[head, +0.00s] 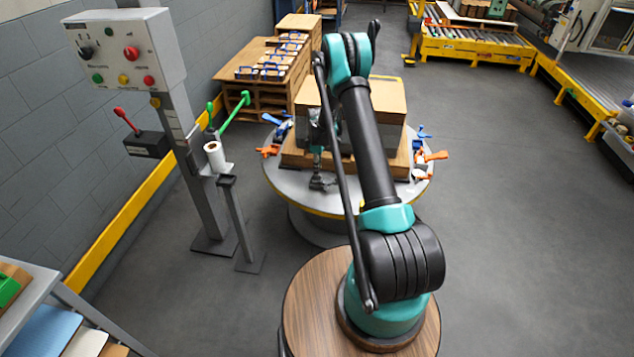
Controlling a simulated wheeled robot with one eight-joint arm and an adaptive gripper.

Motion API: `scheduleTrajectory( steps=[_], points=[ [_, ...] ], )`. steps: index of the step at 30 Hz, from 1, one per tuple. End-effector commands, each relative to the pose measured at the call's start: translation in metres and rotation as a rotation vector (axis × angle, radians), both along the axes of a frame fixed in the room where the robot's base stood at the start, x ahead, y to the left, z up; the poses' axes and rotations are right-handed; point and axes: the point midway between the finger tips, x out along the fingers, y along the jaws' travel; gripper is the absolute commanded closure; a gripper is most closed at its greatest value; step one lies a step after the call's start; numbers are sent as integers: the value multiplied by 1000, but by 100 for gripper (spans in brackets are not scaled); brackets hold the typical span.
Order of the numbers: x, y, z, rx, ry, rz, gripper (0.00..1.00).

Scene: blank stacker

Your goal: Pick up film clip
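Small clip-like objects lie on the grey round table (290,189); which one is the film clip I cannot tell. At its left edge are blue ones (279,126) and an orange one (268,151). At its right edge are a blue one (423,133) and an orange one (434,156). My gripper (322,183) points down over the front left part of the table, apart from the clips. It is small and dark here, so its opening and any contents are unclear. My arm hides part of the table's middle.
A cardboard-coloured stack (310,95) on a wooden base fills the table's middle, close behind my gripper. A control post (180,120) with a white roll (214,156) stands left. A yellow rail (120,235) runs along the wall. Floor to the right is clear.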

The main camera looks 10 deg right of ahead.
Motion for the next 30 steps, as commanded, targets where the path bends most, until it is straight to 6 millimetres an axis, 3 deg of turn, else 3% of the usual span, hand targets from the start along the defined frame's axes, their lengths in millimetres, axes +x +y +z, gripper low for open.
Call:
scheduleTrajectory(
  steps=[9, 17, 26, 30],
  points=[
    [-1, 2, -41, 0, 0, 0, 64],
    [-2, 2, -48, 0, 0, 0, 64],
    [-2, 2, -48, 0, 0, 0, 97],
    [-2, 2, -48, 0, 0, 0, 100]
  ],
)
